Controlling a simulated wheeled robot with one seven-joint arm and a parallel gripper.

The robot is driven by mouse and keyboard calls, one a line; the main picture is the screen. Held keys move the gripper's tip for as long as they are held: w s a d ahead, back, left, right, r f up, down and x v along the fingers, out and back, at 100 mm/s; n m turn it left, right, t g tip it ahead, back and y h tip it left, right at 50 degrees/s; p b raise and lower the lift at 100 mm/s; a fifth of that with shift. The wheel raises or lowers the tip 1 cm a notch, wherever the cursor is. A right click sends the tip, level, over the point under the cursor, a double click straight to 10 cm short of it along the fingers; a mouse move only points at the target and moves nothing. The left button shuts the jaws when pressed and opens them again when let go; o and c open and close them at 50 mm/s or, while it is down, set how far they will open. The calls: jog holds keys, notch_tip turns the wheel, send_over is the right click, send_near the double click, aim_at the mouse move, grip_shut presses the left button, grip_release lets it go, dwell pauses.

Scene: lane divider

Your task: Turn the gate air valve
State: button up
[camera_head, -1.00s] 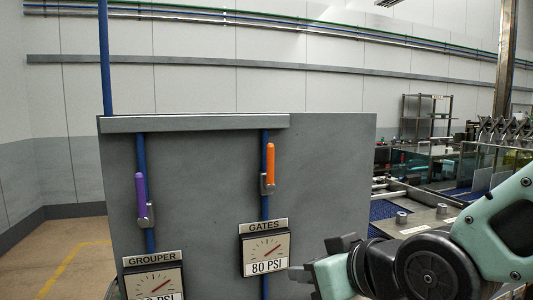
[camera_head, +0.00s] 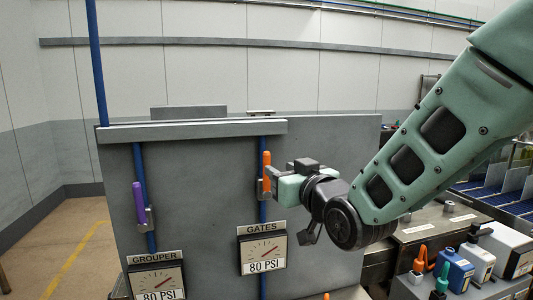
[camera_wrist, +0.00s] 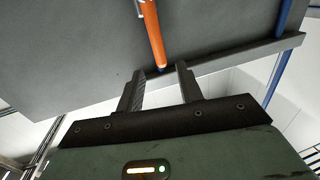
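The gate air valve's orange handle (camera_head: 267,160) points upright on the blue pipe, above the GATES gauge (camera_head: 263,250), which reads 80 PSI. My gripper (camera_head: 269,180) is at the handle, reaching in from the right, and partly covers its lower part. In the wrist view the orange handle (camera_wrist: 151,30) runs down toward my gripper (camera_wrist: 160,71). The two fingers are apart, and the handle's end lies between or just beyond their tips. I cannot tell whether they touch it.
The purple GROUPER valve handle (camera_head: 139,202) stands upright to the left, above the GROUPER gauge (camera_head: 156,281). Both valves are on a grey panel (camera_head: 205,200). A bench with several bottles and boxes (camera_head: 454,271) is at the lower right.

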aim_at(268, 162)
jog(key=p+x, duration=0.3)
jog(key=x, duration=0.5)
jog(key=shift+w+a, duration=0.1)
jog(key=shift+w, duration=0.1)
grip_shut()
